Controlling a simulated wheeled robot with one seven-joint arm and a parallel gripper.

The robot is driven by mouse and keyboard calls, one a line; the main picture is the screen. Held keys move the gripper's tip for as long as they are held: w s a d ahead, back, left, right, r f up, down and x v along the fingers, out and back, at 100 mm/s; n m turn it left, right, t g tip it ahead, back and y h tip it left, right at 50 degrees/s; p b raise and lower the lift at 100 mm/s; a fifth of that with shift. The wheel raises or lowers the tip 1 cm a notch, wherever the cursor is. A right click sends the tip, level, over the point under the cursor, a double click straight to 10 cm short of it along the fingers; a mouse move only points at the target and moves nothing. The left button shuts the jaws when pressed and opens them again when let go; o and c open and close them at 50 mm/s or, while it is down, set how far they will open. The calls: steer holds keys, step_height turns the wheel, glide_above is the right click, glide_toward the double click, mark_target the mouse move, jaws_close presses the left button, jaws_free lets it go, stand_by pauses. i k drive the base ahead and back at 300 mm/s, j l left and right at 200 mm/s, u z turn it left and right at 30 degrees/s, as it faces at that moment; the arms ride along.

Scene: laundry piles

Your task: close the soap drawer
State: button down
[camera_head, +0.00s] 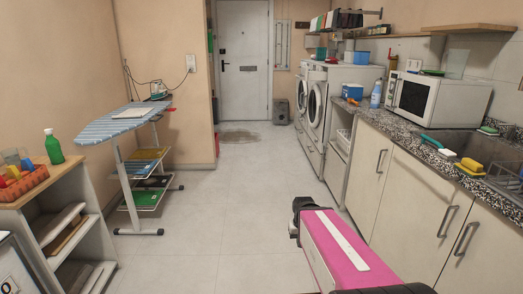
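Two white front-loading washing machines stand in a row on the right side of the room, ahead of me. The nearer machine (316,108) has a round dark door facing the aisle. The farther machine (301,90) is partly hidden behind it. The soap drawer is too small and too steeply angled for me to make out, so I cannot tell how far it stands out. A pink and black part of my own arm reaches in from the bottom right, well short of the machines.
The tiled floor (240,200) is clear down the middle to the white door (243,60). A counter with cabinets (420,195), a microwave (437,97) and a sink lines the right. An ironing board (125,122) and a wooden shelf unit (70,225) stand left.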

mark_target(306, 75)
steer(key=i, duration=1.75)
